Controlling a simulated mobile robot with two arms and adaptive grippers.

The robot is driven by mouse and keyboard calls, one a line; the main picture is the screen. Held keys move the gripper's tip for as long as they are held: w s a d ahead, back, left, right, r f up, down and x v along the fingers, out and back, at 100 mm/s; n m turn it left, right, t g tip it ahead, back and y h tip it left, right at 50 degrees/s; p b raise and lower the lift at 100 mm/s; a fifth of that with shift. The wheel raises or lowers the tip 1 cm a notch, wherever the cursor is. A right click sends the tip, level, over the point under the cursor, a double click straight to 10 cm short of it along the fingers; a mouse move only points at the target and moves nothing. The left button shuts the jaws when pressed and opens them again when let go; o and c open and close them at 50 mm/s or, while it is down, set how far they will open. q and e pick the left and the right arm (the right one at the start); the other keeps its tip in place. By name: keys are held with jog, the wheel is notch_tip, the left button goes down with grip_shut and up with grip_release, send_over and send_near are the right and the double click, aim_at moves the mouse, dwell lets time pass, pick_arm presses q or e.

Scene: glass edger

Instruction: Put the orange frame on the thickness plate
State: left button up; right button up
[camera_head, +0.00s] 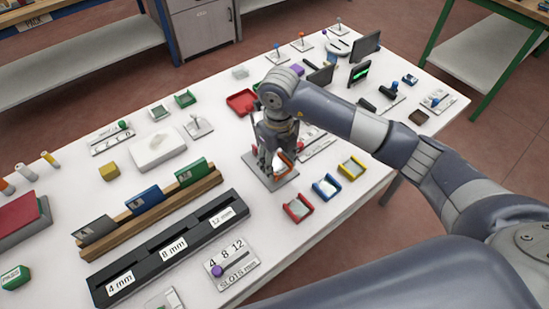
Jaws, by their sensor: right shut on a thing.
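My right gripper (274,155) points down near the middle of the white table. It is shut on the orange frame (287,158), which shows only in part, as an orange edge with a pale middle. A flat grey plate (262,177) lies directly below the gripper. The fingers hide much of it, and I cannot tell whether the frame touches it. Another plate (243,265), marked 4 8 12 with a purple knob, lies at the table's front. No readable label shows which is the thickness plate. My left gripper is not in view.
Red (298,208), blue (326,187) and yellow (351,167) frames lie right of the gripper. A black slotted rail (150,262) and a wooden rack (135,229) stand left. A red tray (242,102) is behind the gripper. Dark upright panels stand farther right.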

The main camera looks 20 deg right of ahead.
aim_at(275, 159)
jog(key=shift+w, duration=0.7)
jog(key=shift+w+f, duration=0.15)
jog(key=shift+w, duration=0.35)
jog(key=shift+f+p, duration=1.1)
jog(key=shift+f, duration=0.65)
jog(key=shift+f+b, duration=0.2)
jog(key=shift+b, duration=0.1)
jog(key=o, duration=1.1)
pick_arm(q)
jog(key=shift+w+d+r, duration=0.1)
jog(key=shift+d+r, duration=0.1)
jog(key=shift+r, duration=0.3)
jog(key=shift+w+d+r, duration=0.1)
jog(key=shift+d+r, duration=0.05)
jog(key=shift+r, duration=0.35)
pick_arm(e)
jog(key=shift+r, duration=0.1)
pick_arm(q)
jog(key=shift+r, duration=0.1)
